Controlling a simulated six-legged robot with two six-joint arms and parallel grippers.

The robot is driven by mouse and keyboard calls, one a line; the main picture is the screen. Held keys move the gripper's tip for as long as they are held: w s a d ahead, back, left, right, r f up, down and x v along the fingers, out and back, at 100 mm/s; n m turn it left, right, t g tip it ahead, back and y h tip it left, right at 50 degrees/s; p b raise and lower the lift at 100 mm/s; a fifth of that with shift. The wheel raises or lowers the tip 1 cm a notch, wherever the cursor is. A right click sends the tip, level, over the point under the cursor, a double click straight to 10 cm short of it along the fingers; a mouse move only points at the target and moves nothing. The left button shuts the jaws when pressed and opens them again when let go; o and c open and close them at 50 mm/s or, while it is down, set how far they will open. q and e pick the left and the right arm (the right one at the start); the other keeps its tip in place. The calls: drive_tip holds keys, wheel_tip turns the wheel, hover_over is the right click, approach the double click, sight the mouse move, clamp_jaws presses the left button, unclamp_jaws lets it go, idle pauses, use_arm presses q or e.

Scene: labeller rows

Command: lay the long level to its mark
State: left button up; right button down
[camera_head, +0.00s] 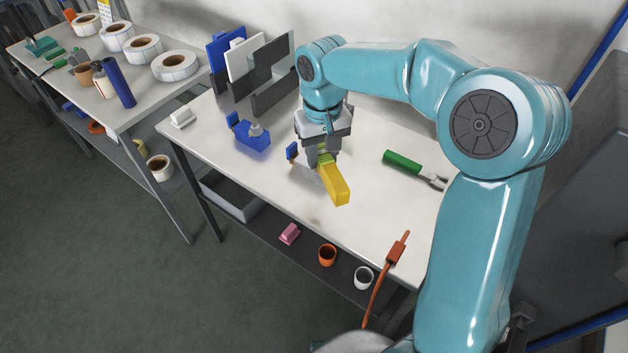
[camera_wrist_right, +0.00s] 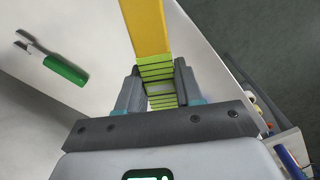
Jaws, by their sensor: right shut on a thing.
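The long level is a yellow bar (camera_head: 335,185) in my right gripper (camera_head: 325,152). In the head view it juts from the jaws towards the table's front edge and appears to be above the white tabletop. In the right wrist view, the yellow bar (camera_wrist_right: 146,28) runs up between the two dark fingers (camera_wrist_right: 158,90), which are shut on it; a yellow-green striped part shows between them. I cannot make out the level's mark; the arm and level hide part of the tabletop. My left gripper is not in view.
A blue device (camera_head: 252,135) stands left of the gripper. Upright panels (camera_head: 248,65) stand at the back left. A side table (camera_head: 150,103) holds several label rolls.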

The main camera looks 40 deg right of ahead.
drive_tip(key=s+d+r+m, duration=0.2)
drive_tip(key=s+d+r, duration=0.2)
drive_tip(key=d+r, duration=0.15)
drive_tip(key=b, duration=0.2)
hover_over(352, 204)
wheel_tip(352, 204, down, 15)
drive_tip(key=shift+s+d, duration=0.1)
wheel_tip(352, 204, down, 5)
drive_tip(key=shift+r+b, duration=0.1)
drive_tip(key=shift+b, duration=0.3)
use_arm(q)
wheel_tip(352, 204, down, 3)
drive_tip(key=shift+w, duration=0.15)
use_arm(e)
drive_tip(key=c, duration=0.7)
unclamp_jaws()
drive_tip(key=shift+c, duration=0.2)
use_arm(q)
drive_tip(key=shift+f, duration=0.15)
